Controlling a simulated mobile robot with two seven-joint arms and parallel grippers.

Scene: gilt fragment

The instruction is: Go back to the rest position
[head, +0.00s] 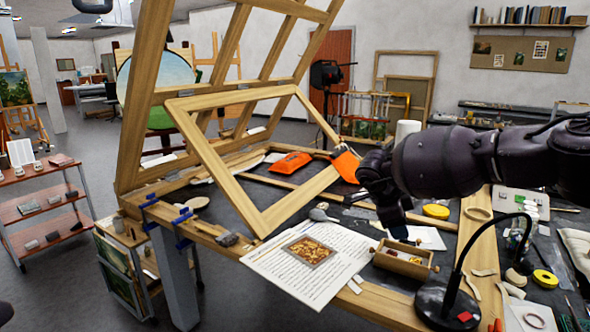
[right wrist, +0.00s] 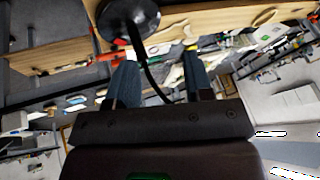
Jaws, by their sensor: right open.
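My right arm comes in from the right in the head view, with its gripper (head: 398,228) pointing down above the worktable, near a small wooden box (head: 402,262). In the right wrist view the two fingers of the right gripper (right wrist: 160,75) stand apart with nothing held between them; the dark neck of a lamp shows behind the gap. The gilt fragment (head: 308,252) lies flat on a printed sheet (head: 275,268) at the table's front, apart from the gripper. My left gripper is not in view.
A large wooden frame (head: 185,105) leans over the table's left side. A black desk lamp (head: 450,305) stands at the front right; its base also shows in the right wrist view (right wrist: 127,15). Rolls of tape and tools crowd the right. Grey floor is open at left.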

